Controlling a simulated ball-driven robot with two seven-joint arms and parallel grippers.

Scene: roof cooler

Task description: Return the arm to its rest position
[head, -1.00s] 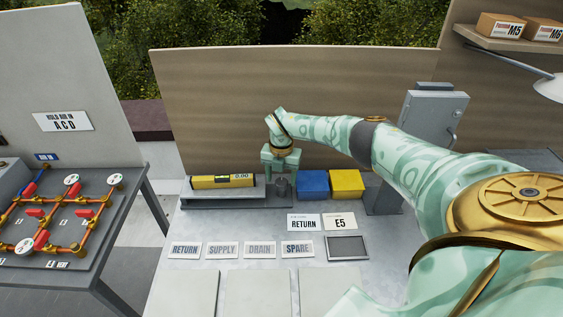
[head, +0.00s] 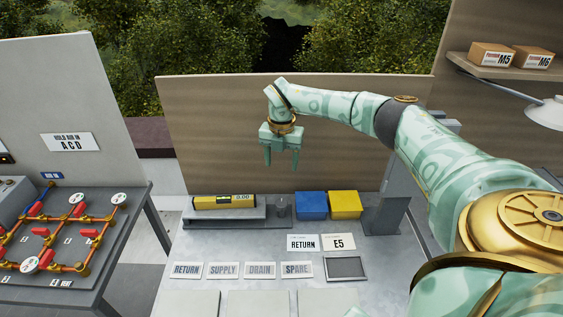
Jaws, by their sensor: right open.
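My right arm (head: 350,108) reaches in from the right, mint-green with gold joints. Its gripper (head: 281,160) points down and is open, with nothing between the fingers. It hangs in the air in front of the beige back panel, above the grey bench. The gripper is clear of both. My left gripper does not show.
A yellow level (head: 224,202) lies on the grey ledge (head: 250,222). A yellow box (head: 345,205) stands beside the blue box. Several label plates (head: 260,270) lie on the bench. A table with red-handled pipes (head: 60,235) is at left. A shelf (head: 500,70) with cartons is at upper right.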

